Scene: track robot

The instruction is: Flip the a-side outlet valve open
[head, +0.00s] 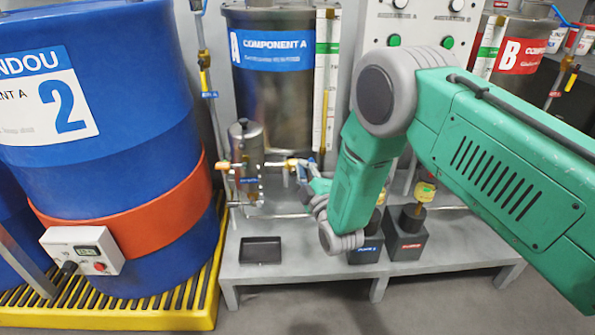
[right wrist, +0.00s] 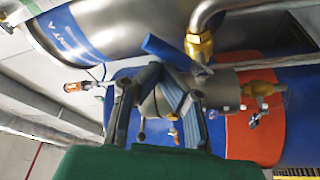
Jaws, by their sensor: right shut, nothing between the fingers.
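The a-side outlet valve shows as a brass fitting (head: 289,162) on the pipe below the Component A tank (head: 273,90) in the head view. In the right wrist view its brass body (right wrist: 199,46) sits on a steel pipe, and a blue lever (right wrist: 165,51) lies beside it. My right gripper (head: 306,174) is at the valve, its arm coming in from the right. In the right wrist view its fingers (right wrist: 160,76) are shut and empty, with the tips close to the lever. I cannot tell whether they touch it. My left gripper is not in view.
A large blue drum (head: 100,170) with an orange band stands at the left on a yellow grate (head: 165,312). A small steel pump (head: 245,145) is left of the valve. A black tray (head: 261,250) and dark blocks (head: 365,249) lie on the grey stand. The B tank (head: 520,55) is behind my arm.

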